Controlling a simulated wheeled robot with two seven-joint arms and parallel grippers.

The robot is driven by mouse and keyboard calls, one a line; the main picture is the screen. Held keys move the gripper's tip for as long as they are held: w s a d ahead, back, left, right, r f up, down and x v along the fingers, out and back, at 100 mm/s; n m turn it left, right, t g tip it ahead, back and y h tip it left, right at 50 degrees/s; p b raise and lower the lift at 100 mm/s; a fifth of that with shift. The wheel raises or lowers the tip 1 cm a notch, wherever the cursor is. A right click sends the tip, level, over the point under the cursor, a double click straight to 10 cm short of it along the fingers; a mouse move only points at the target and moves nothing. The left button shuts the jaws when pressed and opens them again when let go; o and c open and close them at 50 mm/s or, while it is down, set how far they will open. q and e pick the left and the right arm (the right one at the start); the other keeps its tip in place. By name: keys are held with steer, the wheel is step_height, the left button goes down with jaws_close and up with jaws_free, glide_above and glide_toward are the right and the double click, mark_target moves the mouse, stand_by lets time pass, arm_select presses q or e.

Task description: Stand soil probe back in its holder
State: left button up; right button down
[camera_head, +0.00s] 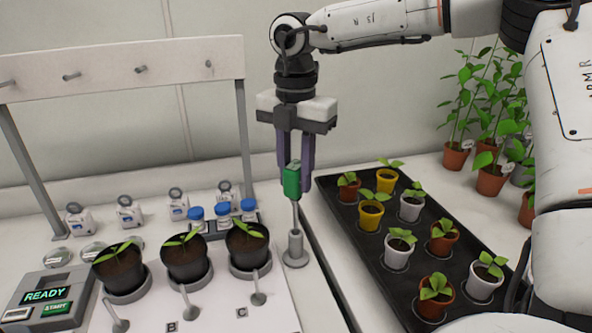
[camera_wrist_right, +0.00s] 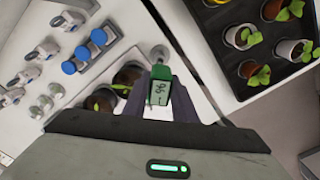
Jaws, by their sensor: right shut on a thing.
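The soil probe (camera_head: 291,181) has a green body and a thin grey shaft, and stands about upright. My right gripper (camera_head: 294,178) points down and is shut on the green body. The grey holder (camera_head: 295,250) is a short tube on a round base at the right edge of the white bench. The shaft meets the holder's top in the head view; how deep it sits I cannot tell. In the right wrist view the probe's display (camera_wrist_right: 160,92) faces the camera, with the holder (camera_wrist_right: 159,54) just beyond it. My left gripper is not in view.
A black tray (camera_head: 349,262) of potted seedlings lies to the right across a gap. A rail with pegs (camera_head: 120,68) rises at the back left.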

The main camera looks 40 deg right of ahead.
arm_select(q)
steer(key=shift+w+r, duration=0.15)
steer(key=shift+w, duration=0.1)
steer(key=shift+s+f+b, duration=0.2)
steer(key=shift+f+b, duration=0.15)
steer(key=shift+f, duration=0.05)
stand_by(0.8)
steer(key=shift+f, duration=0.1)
